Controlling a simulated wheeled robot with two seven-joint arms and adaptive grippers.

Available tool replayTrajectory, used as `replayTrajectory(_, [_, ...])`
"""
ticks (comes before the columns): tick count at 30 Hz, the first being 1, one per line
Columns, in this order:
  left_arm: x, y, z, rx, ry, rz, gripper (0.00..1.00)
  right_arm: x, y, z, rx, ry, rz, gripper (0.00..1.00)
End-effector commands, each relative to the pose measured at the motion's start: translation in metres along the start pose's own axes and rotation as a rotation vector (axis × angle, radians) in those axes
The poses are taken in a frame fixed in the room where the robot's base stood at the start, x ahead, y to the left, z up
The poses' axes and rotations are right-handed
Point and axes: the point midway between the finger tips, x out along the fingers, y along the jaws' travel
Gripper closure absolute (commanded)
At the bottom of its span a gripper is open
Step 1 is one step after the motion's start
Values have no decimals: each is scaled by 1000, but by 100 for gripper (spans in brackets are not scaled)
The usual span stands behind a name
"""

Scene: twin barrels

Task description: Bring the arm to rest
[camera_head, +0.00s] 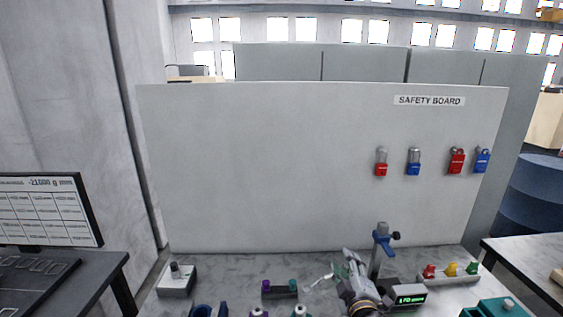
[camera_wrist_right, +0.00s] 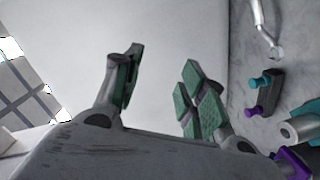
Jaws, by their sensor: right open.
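My right gripper (camera_head: 345,270) is above the bench in the lower middle of the head view, left of a stand with a blue clamp. In the right wrist view, the right gripper (camera_wrist_right: 158,90) shows its green-padded fingers spread apart with nothing between them. My left gripper is in neither view.
The bench (camera_head: 230,268) carries a grey switch box (camera_head: 176,284), a dark holder with purple and teal tops (camera_head: 279,293), the clamp stand (camera_head: 377,262), a green display (camera_head: 409,294), coloured knobs (camera_head: 451,269) and a teal box (camera_head: 495,310). The safety board (camera_head: 270,165) stands behind.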

Motion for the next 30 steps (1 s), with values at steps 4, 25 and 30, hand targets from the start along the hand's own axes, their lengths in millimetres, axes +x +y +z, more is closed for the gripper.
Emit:
replayTrajectory(4, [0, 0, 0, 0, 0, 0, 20, -20, -25, 36, 144, -138, -104, 59])
replayTrajectory(25, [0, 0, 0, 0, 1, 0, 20, -172, -137, 135, 662, -759, -562, 59])
replayTrajectory(30, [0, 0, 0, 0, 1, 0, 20, -197, -148, 139, 712, -839, -621, 59])
